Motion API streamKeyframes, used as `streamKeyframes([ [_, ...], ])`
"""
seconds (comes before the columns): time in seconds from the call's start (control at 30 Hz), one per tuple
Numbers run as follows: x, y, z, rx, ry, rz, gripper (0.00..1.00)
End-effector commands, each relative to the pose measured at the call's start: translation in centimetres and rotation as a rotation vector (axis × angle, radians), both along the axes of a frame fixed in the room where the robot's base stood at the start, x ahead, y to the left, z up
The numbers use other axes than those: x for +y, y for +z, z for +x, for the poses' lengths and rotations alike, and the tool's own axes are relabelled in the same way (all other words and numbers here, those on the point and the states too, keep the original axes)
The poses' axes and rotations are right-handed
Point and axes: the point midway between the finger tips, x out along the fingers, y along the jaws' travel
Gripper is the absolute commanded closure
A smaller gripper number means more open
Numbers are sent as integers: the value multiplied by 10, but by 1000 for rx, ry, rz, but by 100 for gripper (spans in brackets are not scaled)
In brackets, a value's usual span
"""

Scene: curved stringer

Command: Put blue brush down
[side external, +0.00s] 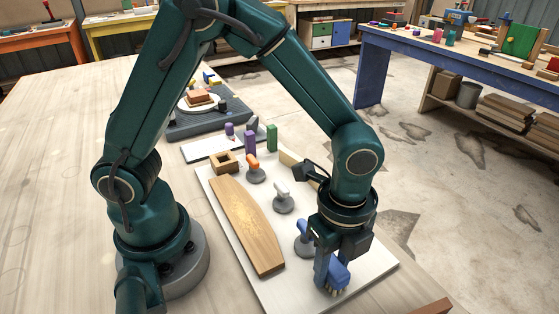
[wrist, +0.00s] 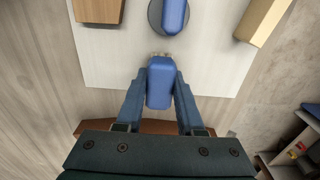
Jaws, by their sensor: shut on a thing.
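The blue brush (side external: 340,274) is in my gripper (side external: 329,268) at the near right part of the white board (side external: 366,279). Its pale bristles point down, and I cannot tell whether they touch the board. In the wrist view the brush (wrist: 159,84) sits between the two blue fingers of my gripper (wrist: 160,82), which are shut on it. A round grey holder with a blue handle (side external: 303,228) stands just beside it and also shows at the top of the wrist view (wrist: 172,16).
The curved wooden stringer (side external: 245,225) lies on the board to the left. Holders with a white top (side external: 282,193) and an orange top (side external: 254,167), a wooden frame (side external: 227,161) and purple and green blocks stand farther back. The board's near end is bare.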

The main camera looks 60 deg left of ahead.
Motion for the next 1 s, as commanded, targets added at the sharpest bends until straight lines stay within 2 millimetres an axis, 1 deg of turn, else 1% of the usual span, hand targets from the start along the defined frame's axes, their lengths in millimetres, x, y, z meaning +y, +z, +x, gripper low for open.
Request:
streamKeyframes([
  [0.37,0,-4,0,0,0,0,100],
  [0.4,0,-4,0,0,0,0,52],
  [0.43,0,-4,0,-1,0,0,40],
  [0.47,0,-4,0,-1,0,0,33],
  [0.73,0,-4,0,-1,0,0,33],
  [0.83,0,0,0,-2,0,-1,33],
  [0.93,0,10,1,-4,0,-2,33],
  [1.0,-1,22,2,-7,0,-4,33],
])
